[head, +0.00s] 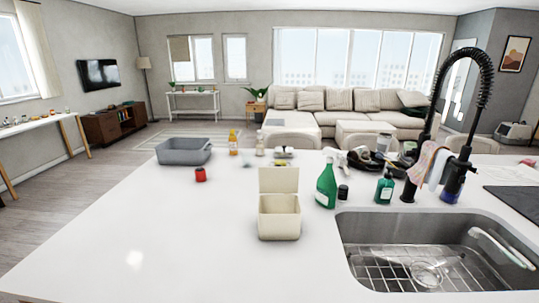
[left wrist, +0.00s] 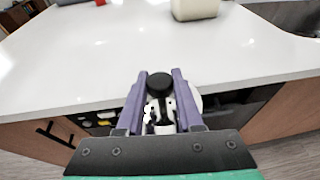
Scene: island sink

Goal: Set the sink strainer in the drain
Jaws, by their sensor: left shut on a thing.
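In the left wrist view my left gripper (left wrist: 160,82) has its purple fingers shut on a pale round thing with a black knob, which looks like the sink strainer (left wrist: 160,84). The fingers hide much of it. It is in front of the counter's near edge, over the floor side. The sink (head: 370,235) is at the right of the head view. A wire rack (head: 385,268) lies in it, with a round, clear or shiny thing (head: 427,274) at its middle. I cannot clearly make out the drain. Neither gripper shows in the head view.
A cream open box (head: 279,222) stands left of the sink. A green spray bottle (head: 326,187), a soap bottle (head: 384,189) and a black faucet (head: 407,188) stand behind the sink. A brush (head: 500,247) lies at its right. The counter's left part (head: 130,240) is clear.

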